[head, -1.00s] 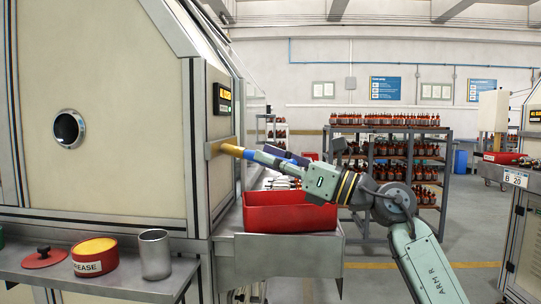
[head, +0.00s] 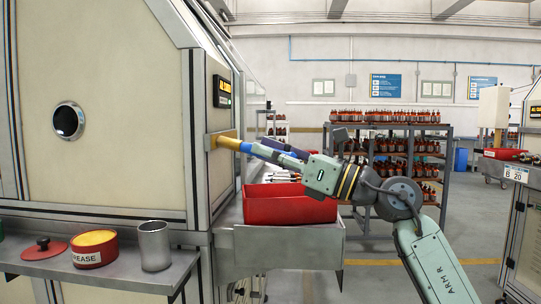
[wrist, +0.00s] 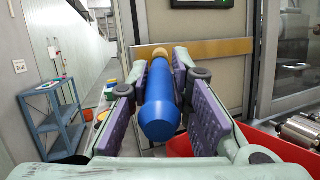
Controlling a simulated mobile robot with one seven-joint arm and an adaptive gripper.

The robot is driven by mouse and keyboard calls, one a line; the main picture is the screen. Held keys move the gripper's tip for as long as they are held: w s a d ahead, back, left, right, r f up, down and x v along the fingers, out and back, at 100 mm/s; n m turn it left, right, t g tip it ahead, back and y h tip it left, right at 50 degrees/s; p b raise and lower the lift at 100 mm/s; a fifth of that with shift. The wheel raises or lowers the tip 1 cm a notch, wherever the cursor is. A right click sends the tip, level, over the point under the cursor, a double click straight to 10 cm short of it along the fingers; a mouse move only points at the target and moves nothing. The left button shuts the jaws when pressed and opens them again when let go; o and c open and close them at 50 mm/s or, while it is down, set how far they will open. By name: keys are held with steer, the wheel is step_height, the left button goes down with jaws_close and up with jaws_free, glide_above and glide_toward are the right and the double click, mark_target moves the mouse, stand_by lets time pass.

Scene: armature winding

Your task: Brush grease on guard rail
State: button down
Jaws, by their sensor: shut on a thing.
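The brush (head: 252,149) has a blue handle and a tan head, and also shows in the wrist view (wrist: 160,105). My gripper (head: 287,156) is shut on the handle, with its purple pads on both sides in the wrist view (wrist: 162,82). The guard rail (head: 222,135) is a flat brass-yellow bar on the machine's side, also in the wrist view (wrist: 222,49). The brush head meets the rail in the head view; exact contact cannot be told. An open red grease pot (head: 94,249) with yellow grease stands on the left shelf.
A red lid (head: 44,250) and a metal cup (head: 154,246) flank the pot on the shelf (head: 110,275). A red bin (head: 290,206) sits on a grey ledge below my gripper. The machine wall (head: 130,130) stands close at left.

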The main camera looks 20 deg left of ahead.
steer(key=s+b, duration=0.1)
steer(key=s, duration=0.1)
steer(key=s+d, duration=0.1)
steer(key=shift+s+b, duration=0.4)
steer(key=w+d, duration=0.1)
steer(key=d, duration=0.5)
steer(key=shift+w+p, duration=0.35)
steer(key=shift+p, duration=0.05)
steer(key=d, duration=0.2)
steer(key=shift+w+d, duration=0.4)
